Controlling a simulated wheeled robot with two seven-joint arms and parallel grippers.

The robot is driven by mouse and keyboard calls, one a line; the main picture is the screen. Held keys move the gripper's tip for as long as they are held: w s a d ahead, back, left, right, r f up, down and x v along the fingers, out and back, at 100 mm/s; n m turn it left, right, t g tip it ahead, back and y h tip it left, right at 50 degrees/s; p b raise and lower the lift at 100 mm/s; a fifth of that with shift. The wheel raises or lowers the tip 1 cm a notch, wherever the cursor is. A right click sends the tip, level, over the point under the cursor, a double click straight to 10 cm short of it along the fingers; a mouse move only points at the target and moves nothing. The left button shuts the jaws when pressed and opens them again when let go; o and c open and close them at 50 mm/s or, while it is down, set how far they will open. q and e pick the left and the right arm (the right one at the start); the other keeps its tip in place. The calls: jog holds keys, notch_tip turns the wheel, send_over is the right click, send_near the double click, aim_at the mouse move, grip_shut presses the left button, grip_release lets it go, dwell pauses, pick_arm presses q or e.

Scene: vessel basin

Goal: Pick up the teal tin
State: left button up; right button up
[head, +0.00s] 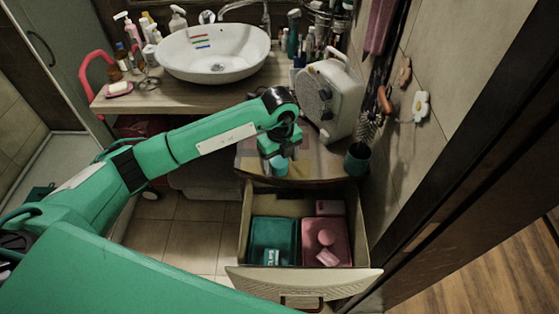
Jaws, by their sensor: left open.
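A small teal tin (280,167) stands on the top of the low cabinet, left of the speaker-like box. My left gripper (276,152) is open and points down directly over the tin, close to it. The gripper and wrist hide the tin's upper part, and I cannot tell whether the fingers are around it or touching it. My right gripper is not in view.
A cream box-shaped device (340,98) stands close to the right of my gripper. A teal cup (357,160) with a brush stands further right. Below, an open drawer (252,205) holds a teal bin (262,238) and a pink bin (340,232). A white basin (213,52) is behind.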

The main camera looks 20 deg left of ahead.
pick_arm(q)
jog(key=shift+f, duration=0.8)
jog(key=c, duration=1.1)
jog(key=shift+o, duration=0.2)
jog(key=shift+r, duration=0.1)
